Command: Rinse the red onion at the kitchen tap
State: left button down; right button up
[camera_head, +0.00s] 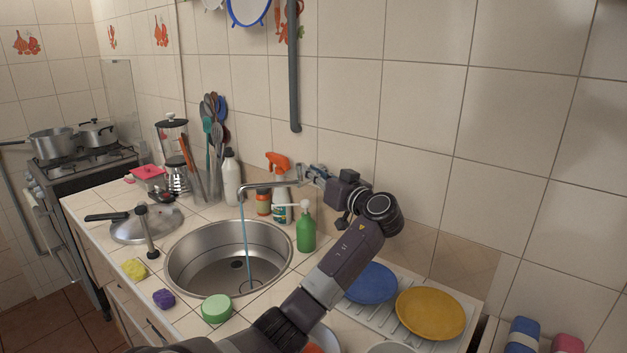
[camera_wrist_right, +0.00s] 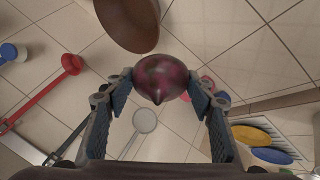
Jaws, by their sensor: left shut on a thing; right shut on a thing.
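In the head view the tap (camera_head: 262,186) reaches over the round steel sink (camera_head: 190,262) from the right. A thin stream of water (camera_head: 245,245) falls from its spout into the basin. My left gripper (camera_head: 312,174) is at the right end of the tap, shut on the tap's handle, which it largely hides. In the right wrist view the dark purple red onion (camera_wrist_right: 160,78) is held between the two fingertips of my right gripper (camera_wrist_right: 160,84), which is shut on it. The right gripper and the onion are not clearly visible in the head view.
A green soap bottle (camera_head: 306,232) and an orange-topped spray bottle (camera_head: 279,170) stand near the tap. A lid (camera_head: 140,228), yellow sponge (camera_head: 134,269), purple sponge (camera_head: 164,298) and green sponge (camera_head: 216,308) lie around the sink. Blue (camera_head: 371,283) and yellow plates (camera_head: 430,313) sit at right.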

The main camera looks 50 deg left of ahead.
pick_arm(q)
jog(key=c, duration=2)
grip_release()
jog(key=d, duration=1.2)
jog(key=shift+s, duration=0.4)
